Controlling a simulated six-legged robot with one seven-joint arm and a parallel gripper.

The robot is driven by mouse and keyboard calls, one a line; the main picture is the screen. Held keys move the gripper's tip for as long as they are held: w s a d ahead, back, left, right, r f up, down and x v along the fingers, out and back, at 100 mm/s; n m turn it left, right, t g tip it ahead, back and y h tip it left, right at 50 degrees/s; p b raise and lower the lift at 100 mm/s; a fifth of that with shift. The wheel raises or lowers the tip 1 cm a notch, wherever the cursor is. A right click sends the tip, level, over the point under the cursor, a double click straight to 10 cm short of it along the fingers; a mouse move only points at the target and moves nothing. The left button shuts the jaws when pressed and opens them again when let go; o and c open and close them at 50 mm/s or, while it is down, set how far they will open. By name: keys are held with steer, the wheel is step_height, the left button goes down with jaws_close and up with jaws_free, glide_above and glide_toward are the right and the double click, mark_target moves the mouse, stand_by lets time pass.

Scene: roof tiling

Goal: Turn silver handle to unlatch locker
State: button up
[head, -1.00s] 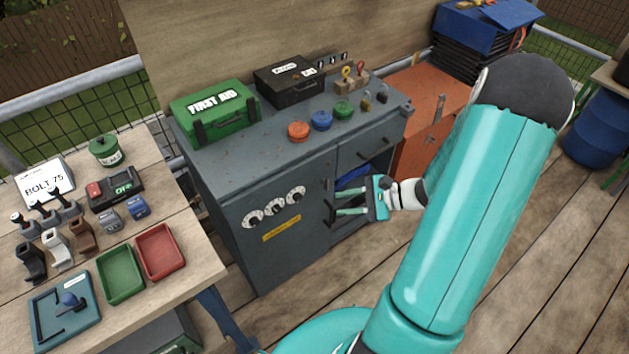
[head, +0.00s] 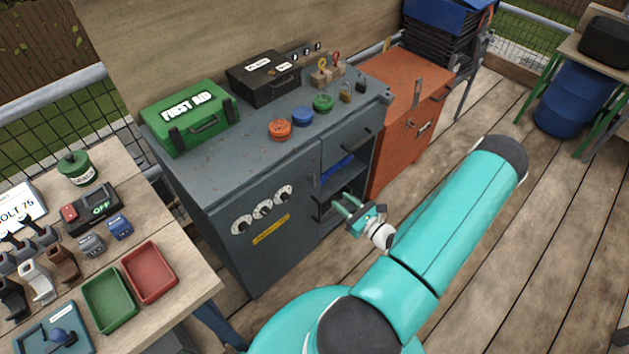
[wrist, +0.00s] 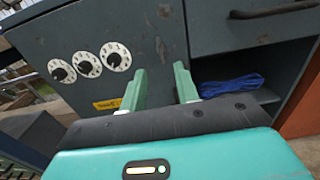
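The orange locker (head: 407,123) stands right of the grey cabinet in the head view. A small silver handle (head: 424,127) shows on its front, and a metal hasp (head: 418,87) is near its top edge. My gripper (head: 346,206) is in front of the grey cabinet's open shelf, left of the orange locker and apart from the silver handle. In the wrist view its green fingers (wrist: 159,80) are apart with nothing between them. The silver handle is not visible in the wrist view.
The grey cabinet (head: 245,265) has three dials and an open compartment with blue rope (wrist: 231,86). A drawer (wrist: 251,25) with a dark handle is above it. A workbench with trays (head: 150,271) is at left.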

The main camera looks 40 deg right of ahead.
mark_target(315, 179)
steer(key=w, duration=1.1)
steer(key=shift+w+a, duration=0.2)
jaws_close()
